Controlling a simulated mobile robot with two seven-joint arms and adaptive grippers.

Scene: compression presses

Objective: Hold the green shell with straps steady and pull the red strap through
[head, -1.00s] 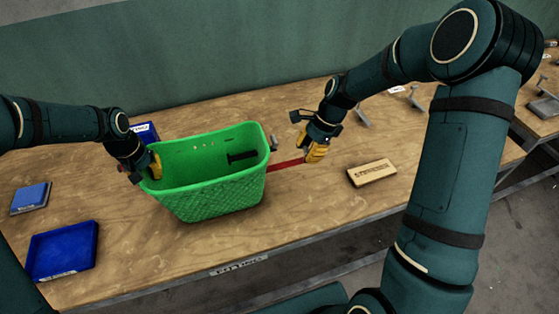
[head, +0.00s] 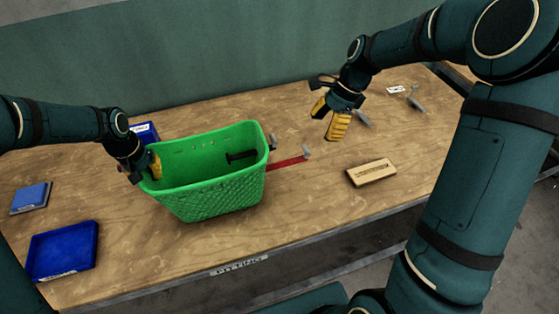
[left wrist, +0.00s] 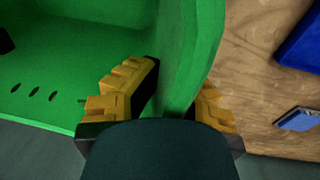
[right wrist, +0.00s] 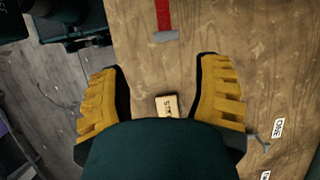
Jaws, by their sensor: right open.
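The green shell (head: 212,192) stands upright on the wooden bench, open at the top, with a dark piece inside its right end. The red strap (head: 287,163) sticks out from its right side and ends in a grey tip. The strap and tip also show at the top of the right wrist view (right wrist: 164,18). My left gripper (head: 152,168) is shut on the shell's left wall; in the left wrist view its yellow fingers (left wrist: 165,100) lie on both sides of the wall. My right gripper (head: 329,120) is open and empty, raised above the bench beyond the strap's tip.
A wooden block (head: 371,173) lies right of the strap. A blue tray (head: 62,250) and a smaller blue block (head: 31,197) lie at the left, and a blue box (head: 146,132) is behind the shell. Grey metal pieces and labels (head: 396,90) lie at the back right.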

